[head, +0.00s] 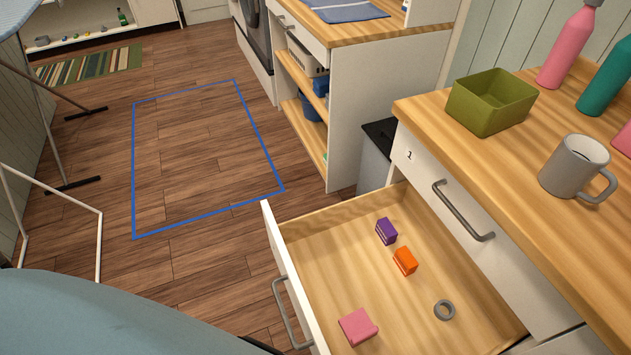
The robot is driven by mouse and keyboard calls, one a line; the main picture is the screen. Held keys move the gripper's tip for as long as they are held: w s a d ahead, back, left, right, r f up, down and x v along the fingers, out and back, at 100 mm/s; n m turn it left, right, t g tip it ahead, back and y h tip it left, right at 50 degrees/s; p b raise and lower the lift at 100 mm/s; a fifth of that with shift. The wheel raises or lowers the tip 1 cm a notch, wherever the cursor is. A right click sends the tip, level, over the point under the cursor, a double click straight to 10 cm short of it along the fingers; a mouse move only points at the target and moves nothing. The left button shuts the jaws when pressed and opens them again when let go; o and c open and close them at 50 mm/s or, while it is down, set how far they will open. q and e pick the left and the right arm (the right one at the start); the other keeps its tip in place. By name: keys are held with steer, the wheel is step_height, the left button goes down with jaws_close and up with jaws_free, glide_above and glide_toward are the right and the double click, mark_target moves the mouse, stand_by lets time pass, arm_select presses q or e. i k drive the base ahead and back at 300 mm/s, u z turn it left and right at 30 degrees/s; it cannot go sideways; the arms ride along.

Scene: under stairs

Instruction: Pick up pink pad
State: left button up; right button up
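A small pink block-like item (357,327), which looks like the pink pad, lies in the open wooden drawer (335,265), near the drawer's front left corner in the head view. A purple block (386,231) and an orange block (404,261) lie farther back in the drawer. A grey ring (444,310) lies to the right of the pink pad, apart from it. Neither of my grippers shows in the head view.
The counter (470,120) above the drawer holds a green square bin (491,102), a grey mug (576,168), a pink bottle (570,48) and a teal bottle (608,80). A blue-covered surface (90,315) fills the lower left. Floor with a blue outline (133,180) is clear.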

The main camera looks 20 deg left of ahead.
mark_target(358, 327)
steer(key=z, duration=1.2)
steer(key=k, duration=0.7)
steer(key=u, duration=0.8)
